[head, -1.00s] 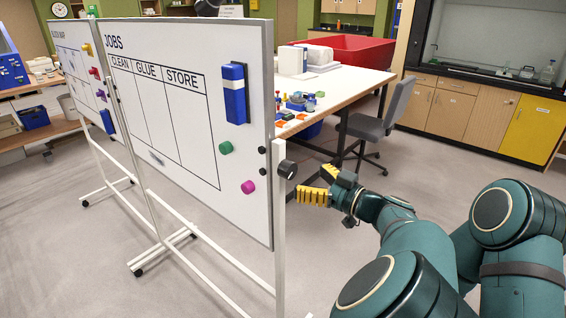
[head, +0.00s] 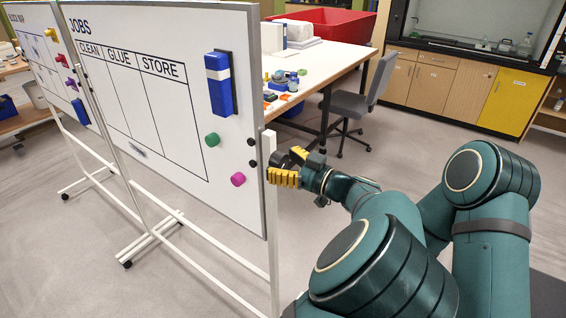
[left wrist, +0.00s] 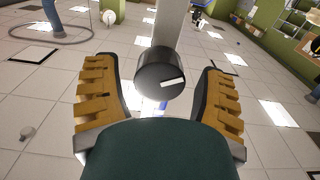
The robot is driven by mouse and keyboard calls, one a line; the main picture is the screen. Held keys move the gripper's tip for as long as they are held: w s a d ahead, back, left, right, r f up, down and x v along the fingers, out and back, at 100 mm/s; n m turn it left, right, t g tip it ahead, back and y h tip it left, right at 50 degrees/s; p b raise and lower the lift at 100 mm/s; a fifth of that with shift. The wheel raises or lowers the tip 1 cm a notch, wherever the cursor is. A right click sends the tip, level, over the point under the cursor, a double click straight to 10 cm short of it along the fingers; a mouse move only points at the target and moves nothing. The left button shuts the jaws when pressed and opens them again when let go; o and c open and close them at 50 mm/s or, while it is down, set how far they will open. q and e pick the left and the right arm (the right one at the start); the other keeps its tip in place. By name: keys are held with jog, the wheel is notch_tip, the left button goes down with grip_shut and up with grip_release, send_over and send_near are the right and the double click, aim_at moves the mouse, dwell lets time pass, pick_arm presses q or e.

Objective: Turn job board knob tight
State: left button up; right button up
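The black round job board knob (left wrist: 152,72) with a white pointer line sits on the white post at the right edge of the JOBS board (head: 150,130). In the left wrist view it lies between the two yellow-padded fingers of my left gripper (left wrist: 158,80), with visible gaps on both sides. My left gripper (head: 290,167) is open at the post in the head view, and its fingers largely hide the knob there. My right gripper is not in view.
Green (head: 212,139) and magenta (head: 238,179) magnets and a blue eraser (head: 220,84) are on the board. A white worktable (head: 325,62) and grey chair (head: 362,92) stand behind. The floor right of the post is open.

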pick_arm(q)
jog(key=c, duration=0.8)
jog(key=shift+c, duration=0.2)
